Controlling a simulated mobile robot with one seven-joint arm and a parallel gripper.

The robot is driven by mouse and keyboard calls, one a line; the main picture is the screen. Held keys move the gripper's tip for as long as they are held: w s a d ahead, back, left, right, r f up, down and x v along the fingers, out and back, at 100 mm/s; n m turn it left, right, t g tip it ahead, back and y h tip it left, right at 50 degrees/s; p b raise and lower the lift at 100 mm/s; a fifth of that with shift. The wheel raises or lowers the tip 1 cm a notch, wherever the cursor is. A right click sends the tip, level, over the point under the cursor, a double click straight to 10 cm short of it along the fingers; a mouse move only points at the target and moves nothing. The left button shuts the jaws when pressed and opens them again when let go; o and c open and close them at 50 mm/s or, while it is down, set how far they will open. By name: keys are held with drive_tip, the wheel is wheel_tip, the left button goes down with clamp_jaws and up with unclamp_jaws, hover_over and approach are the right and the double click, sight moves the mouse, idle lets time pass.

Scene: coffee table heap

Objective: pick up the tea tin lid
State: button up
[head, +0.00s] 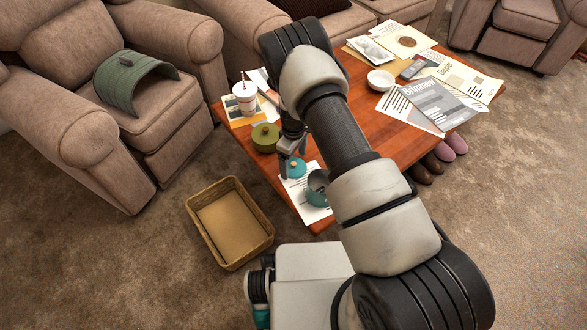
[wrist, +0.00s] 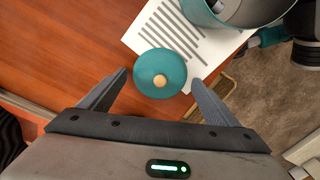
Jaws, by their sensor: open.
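The tea tin lid is a round teal disc with a small pale knob. In the head view the lid (head: 297,169) lies near the table's front left edge, partly on a printed sheet. In the wrist view the lid (wrist: 160,66) sits between the fingertips, with the knob in the middle. My gripper (head: 291,152) is over the lid, its fingers (wrist: 158,79) open on either side and holding nothing. I cannot tell how high above the lid they are. The open teal tin (head: 317,187) stands beside the lid, partly hidden by my arm; its rim (wrist: 208,18) shows in the wrist view.
An olive green lidded pot (head: 265,139) and a white cup with a straw (head: 245,98) stand behind the gripper on the wooden table (head: 353,130). A wicker basket (head: 230,222) is on the floor at left. Newspapers (head: 440,101) and a white bowl (head: 380,80) lie farther right.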

drive_tip(key=shift+f, duration=0.45)
drive_tip(key=c, duration=1.3)
drive_tip(key=shift+s, duration=0.1)
drive_tip(key=shift+c, duration=0.4)
drive_tip(key=shift+s, duration=0.1)
